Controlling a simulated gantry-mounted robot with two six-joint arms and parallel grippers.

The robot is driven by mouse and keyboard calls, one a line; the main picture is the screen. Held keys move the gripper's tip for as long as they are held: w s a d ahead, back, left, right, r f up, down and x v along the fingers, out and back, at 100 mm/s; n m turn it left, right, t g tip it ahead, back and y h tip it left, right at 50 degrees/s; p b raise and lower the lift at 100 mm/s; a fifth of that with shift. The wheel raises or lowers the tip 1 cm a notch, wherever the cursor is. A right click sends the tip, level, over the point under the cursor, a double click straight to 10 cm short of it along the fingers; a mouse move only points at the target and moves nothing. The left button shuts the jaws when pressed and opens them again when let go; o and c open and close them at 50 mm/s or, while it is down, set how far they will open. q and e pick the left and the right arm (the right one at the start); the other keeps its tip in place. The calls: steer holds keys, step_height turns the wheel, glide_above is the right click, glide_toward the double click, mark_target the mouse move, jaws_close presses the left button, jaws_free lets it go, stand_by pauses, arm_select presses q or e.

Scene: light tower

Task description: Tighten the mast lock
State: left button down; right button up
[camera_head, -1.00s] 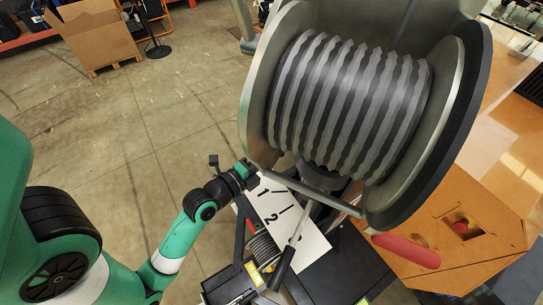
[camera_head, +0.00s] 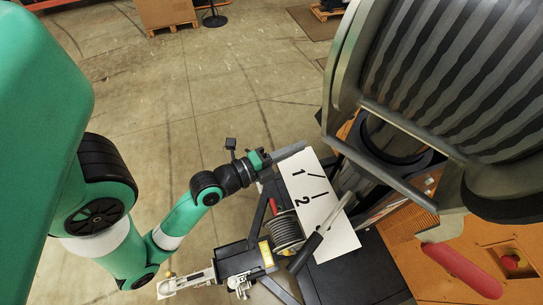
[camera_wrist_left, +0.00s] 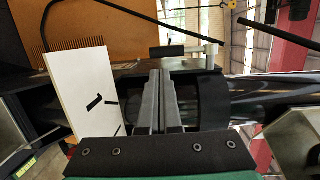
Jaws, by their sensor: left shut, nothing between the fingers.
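My left gripper (camera_head: 296,149) is shut and empty, at the upper left edge of the white plate (camera_head: 345,240) marked 1 and 2. In the left wrist view my fingers (camera_wrist_left: 161,78) lie together in front of a dark cylinder, with the white plate (camera_wrist_left: 75,90) to their left. A pale short rod (camera_wrist_left: 209,50) stands just beyond the fingertips; I cannot tell if it is the mast lock. A lever with a black grip (camera_head: 306,251) crosses the plate's lower part, apart from my gripper. My right gripper is not in view.
A large ribbed grey drum (camera_head: 450,75) fills the upper right. A red handle (camera_head: 462,270) sits on the orange-brown body at the lower right.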

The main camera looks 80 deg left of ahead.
arm_select(q)
steer(key=shift+p+v, duration=0.95)
steer(key=shift+v, duration=2)
steer(key=shift+f, duration=0.1)
